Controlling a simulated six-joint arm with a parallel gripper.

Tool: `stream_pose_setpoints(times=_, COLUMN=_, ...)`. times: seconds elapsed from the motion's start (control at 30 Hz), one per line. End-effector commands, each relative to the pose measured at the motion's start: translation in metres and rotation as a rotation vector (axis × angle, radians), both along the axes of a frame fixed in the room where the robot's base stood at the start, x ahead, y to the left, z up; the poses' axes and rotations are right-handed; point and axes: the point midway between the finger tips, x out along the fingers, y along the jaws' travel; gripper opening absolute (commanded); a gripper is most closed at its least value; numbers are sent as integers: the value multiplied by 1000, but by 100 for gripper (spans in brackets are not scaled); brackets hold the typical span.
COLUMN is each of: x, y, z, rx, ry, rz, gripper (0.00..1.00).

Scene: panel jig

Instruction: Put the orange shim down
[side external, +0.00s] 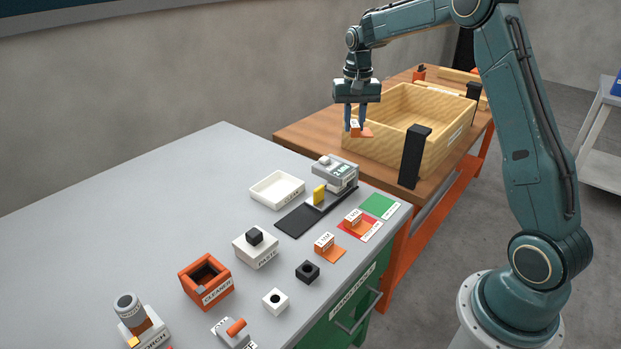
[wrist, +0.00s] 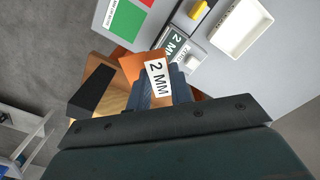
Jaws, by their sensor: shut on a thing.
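My gripper (side external: 355,115) is shut on an orange shim (side external: 366,132) with a white label block. In the side external view it holds the shim in the air by the near left corner of the wooden box. In the wrist view the shim's orange plate (wrist: 131,67) sticks out past my fingers (wrist: 163,90), and its label reads "2 MM". Two similar orange shims lie on the grey bench: one (side external: 333,254) near the front edge, and one (side external: 352,226) on a red patch (side external: 371,228). A green patch (side external: 378,205) beside it is bare.
The open wooden box (side external: 385,150) stands on a brown bench with black clamps (side external: 414,157) at its side. On the grey bench are a grey gauge (side external: 345,180), a yellow block (side external: 319,194), a white tray (side external: 262,190) and several small fixtures. The grey bench's back left is clear.

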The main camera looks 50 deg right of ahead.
Motion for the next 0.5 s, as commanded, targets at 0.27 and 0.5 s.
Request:
stream_pose_setpoints(times=0.27, x=29, y=13, z=2, rx=0, ry=0, rz=355, gripper=0)
stream_pose_setpoints(times=0.5, x=52, y=25, z=3, rx=0, ry=0, rz=662, gripper=0)
